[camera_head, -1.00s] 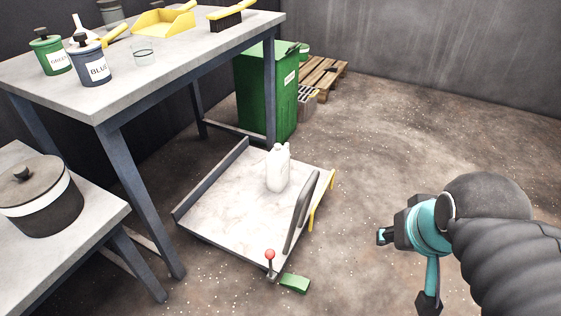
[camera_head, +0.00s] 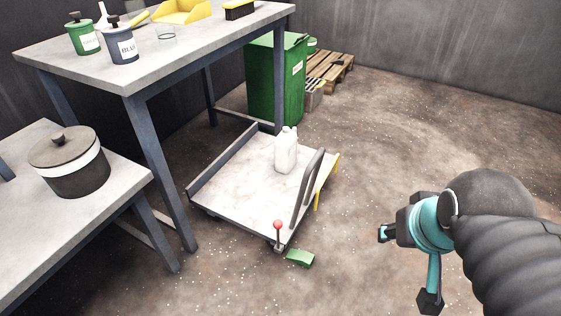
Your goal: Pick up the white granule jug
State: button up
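The white granule jug (camera_head: 286,152) stands upright on the flat deck of a low cart (camera_head: 238,192), near the cart's right side. The cart's dark handle rises just to the right of the jug. My gripper (camera_head: 384,233) is at the right of the picture, in front of and well to the right of the cart, apart from the jug. Its fingers are small and seen from behind, so I cannot tell whether they are open or shut. I see nothing held in it.
A red-knobbed lever (camera_head: 278,226) and a green pedal (camera_head: 300,258) sit at the cart's near corner. A tall table (camera_head: 200,50) and a lower table with a dark pot (camera_head: 72,172) stand left. A green bin (camera_head: 277,85) is behind. Floor at right is clear.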

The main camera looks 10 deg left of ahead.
aim_at(286, 143)
jog(key=u, duration=0.7)
jog(key=i, duration=1)
jog(key=z, duration=0.25)
